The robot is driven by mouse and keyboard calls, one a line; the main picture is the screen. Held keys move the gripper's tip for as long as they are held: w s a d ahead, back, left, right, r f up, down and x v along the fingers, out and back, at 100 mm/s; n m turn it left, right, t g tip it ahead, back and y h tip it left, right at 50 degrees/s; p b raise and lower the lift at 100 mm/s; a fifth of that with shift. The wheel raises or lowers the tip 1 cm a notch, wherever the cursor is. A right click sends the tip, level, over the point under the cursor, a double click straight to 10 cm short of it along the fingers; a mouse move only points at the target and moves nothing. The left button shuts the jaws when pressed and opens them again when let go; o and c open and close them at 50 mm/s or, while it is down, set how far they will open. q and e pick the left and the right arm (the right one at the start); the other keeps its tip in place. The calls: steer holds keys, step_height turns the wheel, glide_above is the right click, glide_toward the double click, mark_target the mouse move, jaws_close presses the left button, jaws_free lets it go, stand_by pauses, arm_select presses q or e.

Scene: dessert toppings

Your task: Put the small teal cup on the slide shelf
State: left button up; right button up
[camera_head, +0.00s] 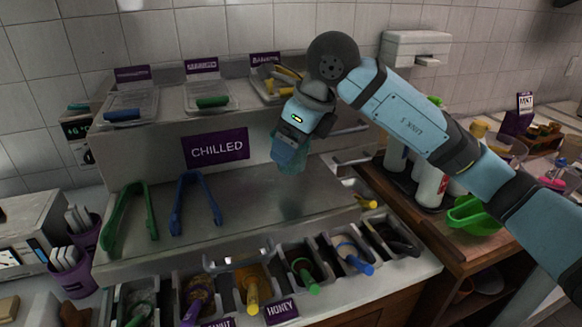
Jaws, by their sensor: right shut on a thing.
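My right gripper (291,142) comes in from the right and points down over the metal slide shelf (245,205). It is shut on a small teal piece, which looks like the small teal cup (289,158). The fingers and wrist hide part of the cup. The cup is in front of the back panel, to the right of the CHILLED sign (216,148), and appears to be above the shelf surface. A faint teal reflection shows on the shelf below it. My left gripper is not in view.
Green tongs (129,215) and blue tongs (195,200) stand on the shelf's left part. Its middle and right are clear. Topping bins with coloured handles, including a honey bin (254,290), line the front. Lidded trays (131,105) sit on the upper tier. Bottles (431,185) stand at right.

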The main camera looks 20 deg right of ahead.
mark_target(292, 169)
step_height(292, 169, down, 6)
steer(key=shift+r, duration=0.25)
steer(key=shift+f, duration=0.2)
steer(key=o, duration=0.9)
steer(key=shift+r, duration=0.1)
